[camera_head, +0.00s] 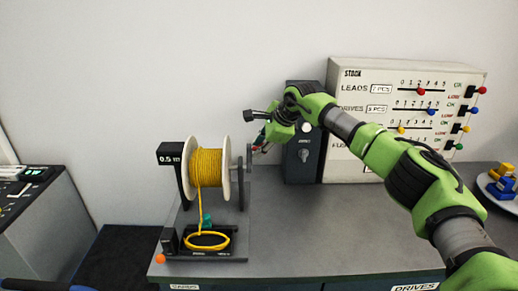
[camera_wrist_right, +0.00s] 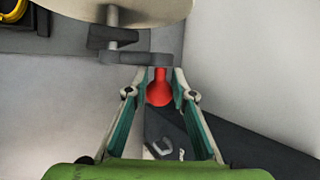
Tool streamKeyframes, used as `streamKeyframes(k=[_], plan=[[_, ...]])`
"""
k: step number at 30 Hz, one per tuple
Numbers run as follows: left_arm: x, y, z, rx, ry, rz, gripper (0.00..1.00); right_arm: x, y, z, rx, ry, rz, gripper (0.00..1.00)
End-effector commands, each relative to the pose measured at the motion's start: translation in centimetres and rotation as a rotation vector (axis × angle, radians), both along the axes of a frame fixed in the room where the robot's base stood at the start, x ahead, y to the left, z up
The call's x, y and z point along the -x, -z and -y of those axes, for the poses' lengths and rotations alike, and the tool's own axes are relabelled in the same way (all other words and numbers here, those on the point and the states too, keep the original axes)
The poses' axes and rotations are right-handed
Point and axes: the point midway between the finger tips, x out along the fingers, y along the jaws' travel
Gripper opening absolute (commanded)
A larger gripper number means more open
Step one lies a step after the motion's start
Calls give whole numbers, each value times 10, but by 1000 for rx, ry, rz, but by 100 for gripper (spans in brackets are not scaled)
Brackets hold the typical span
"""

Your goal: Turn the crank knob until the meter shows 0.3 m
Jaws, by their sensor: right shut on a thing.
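A winding stand holds a spool of yellow cord (camera_head: 208,166) with white flanges. A black meter (camera_head: 171,154) at its upper left seems to read 0.5; the unit is too small to read surely. The red crank knob (camera_wrist_right: 159,92) sits on the end of a grey crank arm (camera_wrist_right: 150,58) in the right wrist view. My right gripper (camera_wrist_right: 158,86) has its fingers on either side of the knob and is shut on it. In the head view my right gripper (camera_head: 260,146) is at the right side of the spool. My left gripper is not in view.
Yellow cord lies coiled in a black tray (camera_head: 240,243) below the spool. A plate (camera_head: 490,190) with coloured blocks is far right. The grey bench's middle is clear.

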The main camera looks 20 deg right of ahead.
Motion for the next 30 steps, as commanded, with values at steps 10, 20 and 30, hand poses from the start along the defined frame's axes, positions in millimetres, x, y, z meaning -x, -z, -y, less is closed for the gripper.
streamKeyframes(k=[10,20,30], plan=[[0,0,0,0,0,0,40,5,4,-1,1,-3,-14,2],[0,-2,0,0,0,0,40,19,-10,-6,2,-4,-17,3],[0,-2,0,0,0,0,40,22,-10,-7,2,-3,-19,3]])
